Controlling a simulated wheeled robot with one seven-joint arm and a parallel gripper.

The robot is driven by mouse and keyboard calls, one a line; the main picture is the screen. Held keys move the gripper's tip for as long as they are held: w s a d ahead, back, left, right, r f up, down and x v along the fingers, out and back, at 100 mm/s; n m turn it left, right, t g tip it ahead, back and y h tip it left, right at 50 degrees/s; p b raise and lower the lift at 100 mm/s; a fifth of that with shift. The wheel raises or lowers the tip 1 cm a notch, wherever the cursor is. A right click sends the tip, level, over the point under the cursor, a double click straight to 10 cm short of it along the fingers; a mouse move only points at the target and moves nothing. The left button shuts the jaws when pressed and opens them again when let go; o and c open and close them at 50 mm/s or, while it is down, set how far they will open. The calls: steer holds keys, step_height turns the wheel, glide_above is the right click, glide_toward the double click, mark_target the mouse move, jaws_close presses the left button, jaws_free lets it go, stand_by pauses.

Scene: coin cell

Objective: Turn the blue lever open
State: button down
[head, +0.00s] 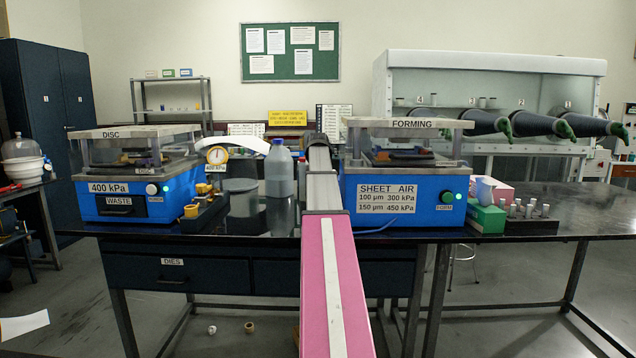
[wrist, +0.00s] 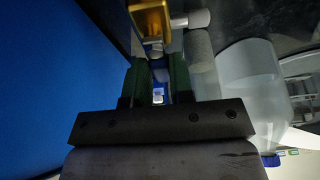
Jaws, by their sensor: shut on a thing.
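In the wrist view, my gripper (wrist: 159,78) has its two dark green fingers shut on a small blue piece, which looks like the blue lever (wrist: 158,88). Only a little of the lever shows between the fingers. A yellow-gold fitting (wrist: 150,20) sits just beyond the fingertips, with a white cylindrical part (wrist: 191,19) beside it. How far the lever is turned cannot be told. In the head view, my own arm hides the gripper and the lever.
A blue machine wall (wrist: 50,90) is close on the wrist view's left. A translucent bottle (wrist: 250,95) is close on the right. In the head view, the bottle (head: 279,172) stands left of my arm and the blue forming press (head: 405,200) right of it.

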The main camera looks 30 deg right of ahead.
steer(key=c, duration=1.3)
jaws_free()
steer(key=v, duration=1)
steer(key=shift+s+a+r, duration=0.15)
steer(key=shift+r, duration=0.2)
